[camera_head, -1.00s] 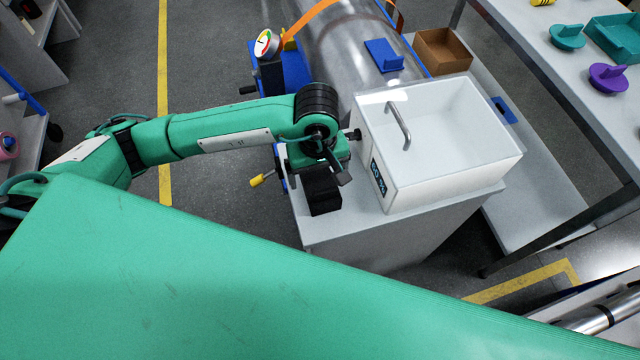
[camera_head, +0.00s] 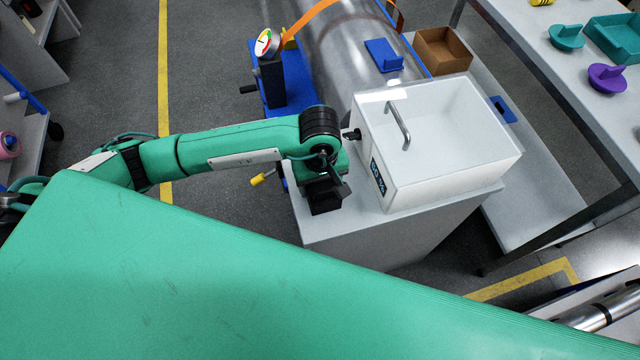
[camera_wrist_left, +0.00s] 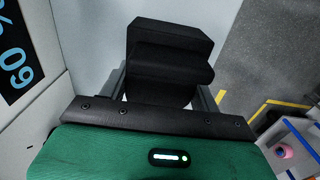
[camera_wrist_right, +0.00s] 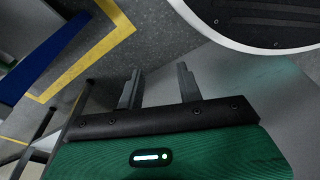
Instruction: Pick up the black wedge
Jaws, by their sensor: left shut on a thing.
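The black wedge (camera_head: 325,207) is a dark stepped block at the front left corner of the grey cabinet top, left of the white box. My left gripper (camera_head: 326,188) is over it from above and covers part of it in the head view. In the left wrist view the wedge (camera_wrist_left: 168,50) sits between the two fingers of my left gripper (camera_wrist_left: 162,85), which are shut on it. Whether its underside touches the cabinet top is hidden. My right gripper (camera_wrist_right: 160,75) shows only in the right wrist view, with its fingers apart and nothing between them.
The white open-topped box (camera_head: 490,165) with a handle and display stands close right of my left gripper. The grey cabinet (camera_head: 360,237) has bare top in front. Behind are a large metal cylinder (camera_head: 335,50) and a gauge (camera_head: 267,43). A workbench (camera_head: 540,75) runs along the right.

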